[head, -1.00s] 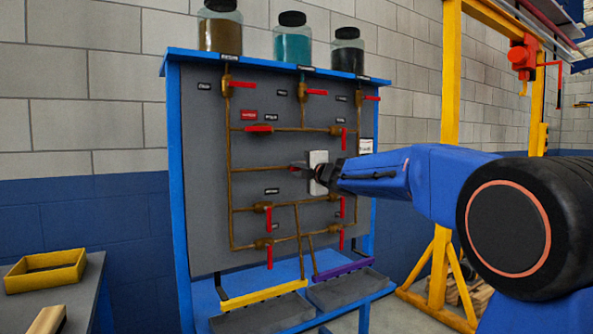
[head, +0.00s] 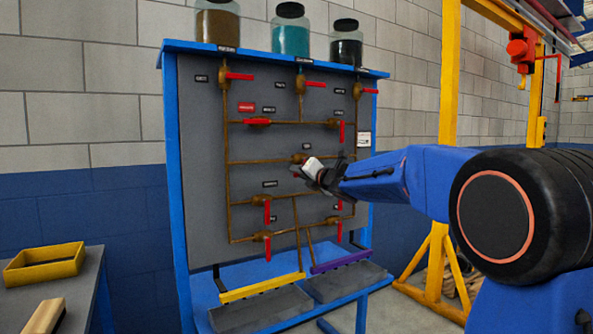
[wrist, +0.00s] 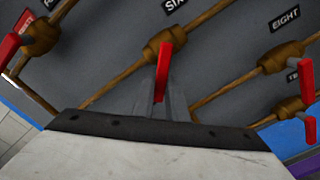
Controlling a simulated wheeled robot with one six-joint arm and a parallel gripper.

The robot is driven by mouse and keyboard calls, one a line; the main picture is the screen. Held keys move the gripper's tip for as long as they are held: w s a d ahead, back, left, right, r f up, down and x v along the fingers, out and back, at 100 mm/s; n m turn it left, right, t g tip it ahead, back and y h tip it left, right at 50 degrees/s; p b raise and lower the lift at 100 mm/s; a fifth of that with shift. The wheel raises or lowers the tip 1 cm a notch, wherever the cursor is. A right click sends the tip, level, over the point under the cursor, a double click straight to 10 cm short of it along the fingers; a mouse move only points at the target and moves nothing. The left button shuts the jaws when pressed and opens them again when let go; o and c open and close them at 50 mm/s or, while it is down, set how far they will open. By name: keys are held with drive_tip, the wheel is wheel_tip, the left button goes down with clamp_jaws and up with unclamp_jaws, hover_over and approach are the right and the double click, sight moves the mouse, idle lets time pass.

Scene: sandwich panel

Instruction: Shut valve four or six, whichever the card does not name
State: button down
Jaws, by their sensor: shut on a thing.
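Valve six (wrist: 160,45), brass with a red handle (wrist: 163,75), sits mid-panel under its SIX label (wrist: 174,4) in the wrist view. My gripper (wrist: 162,98) is shut on that handle, one finger on each side. The handle lies at a slant to its pipe, neither along nor square across. In the head view my gripper (head: 312,174) hides most of this valve. What looks like valve four (head: 258,121) is higher left, its red handle along its pipe. A small white card (head: 364,139) is at the panel's right edge; its text is unreadable.
Other red-handled valves surround my gripper, including valve eight (wrist: 285,60) close on the right in the wrist view. Jars (head: 291,30) stand on top of the panel. Grey trays (head: 262,308) are below. A yellow gantry (head: 447,110) stands right.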

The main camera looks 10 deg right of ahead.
drive_tip(key=shift+w+d+f+n, duration=0.25)
drive_tip(key=shift+d+n, duration=0.3)
drive_tip(key=shift+n, duration=0.9)
drive_tip(key=shift+w+d+f+n, duration=0.1)
drive_tip(key=shift+d+f+n, duration=0.35)
drive_tip(key=shift+n, duration=1.05)
drive_tip(key=shift+w+d+f+n, duration=0.2)
drive_tip(key=shift+d+n, duration=0.45)
drive_tip(key=shift+n, duration=0.8)
drive_tip(key=c, duration=1.8)
unclamp_jaws()
drive_tip(key=shift+d+r, duration=0.1)
drive_tip(key=shift+o, duration=0.2)
drive_tip(key=v, duration=1.7)
drive_tip(key=shift+s, duration=0.15)
